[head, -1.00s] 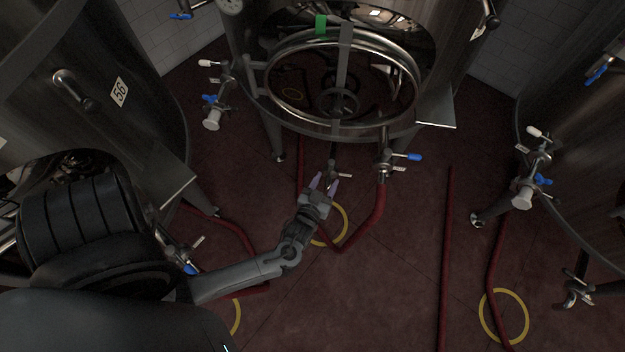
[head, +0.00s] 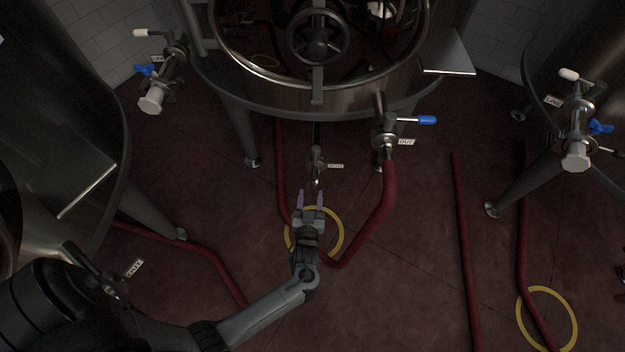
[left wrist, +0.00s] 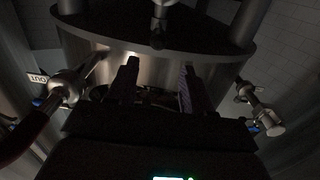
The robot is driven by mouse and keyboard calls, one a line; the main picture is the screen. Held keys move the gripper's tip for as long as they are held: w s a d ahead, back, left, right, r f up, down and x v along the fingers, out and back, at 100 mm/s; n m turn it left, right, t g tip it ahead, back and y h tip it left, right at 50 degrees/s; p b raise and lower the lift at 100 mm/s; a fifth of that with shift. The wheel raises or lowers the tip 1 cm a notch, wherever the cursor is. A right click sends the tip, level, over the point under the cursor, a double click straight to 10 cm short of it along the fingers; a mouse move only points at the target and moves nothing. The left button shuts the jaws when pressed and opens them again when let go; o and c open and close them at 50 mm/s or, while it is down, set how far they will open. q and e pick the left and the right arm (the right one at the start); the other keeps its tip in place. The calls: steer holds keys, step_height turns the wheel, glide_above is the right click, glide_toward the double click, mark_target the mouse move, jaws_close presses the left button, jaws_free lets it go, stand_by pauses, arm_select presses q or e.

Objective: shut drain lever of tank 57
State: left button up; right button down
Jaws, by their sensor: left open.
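The middle tank (head: 350,88) shows no readable number in the current views. Under it, a small drain valve (head: 317,165) hangs on a vertical pipe, with a white tag beside it. Its lever is small and dark, and I cannot tell its position. My left gripper (head: 310,196) is open and empty just in front of and below that valve, fingers pointing toward the tank, apparently not touching it. My right gripper is out of view.
The outlet valve (head: 386,134) with a blue handle and red hose (head: 381,208) is right of the drain. A tank leg (head: 242,135) stands left. A yellow floor ring (head: 340,232) lies beneath my gripper. Other tanks stand at both sides.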

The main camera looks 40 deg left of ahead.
mark_target(314, 168)
arm_select(q)
steer(key=b+x, duration=0.1)
steer(key=x, duration=0.2)
steer(key=b+x, duration=0.2)
steer(key=x, duration=0.1)
steer(key=f+b+x, duration=0.1)
steer(key=b+x, duration=0.1)
steer(key=x, duration=0.1)
steer(key=shift+w, duration=0.4)
steer(key=shift+x, duration=0.95)
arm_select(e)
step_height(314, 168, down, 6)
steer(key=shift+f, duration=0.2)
arm_select(q)
steer(key=shift+r, duration=0.1)
steer(key=shift+c, duration=0.2)
jaws_close()
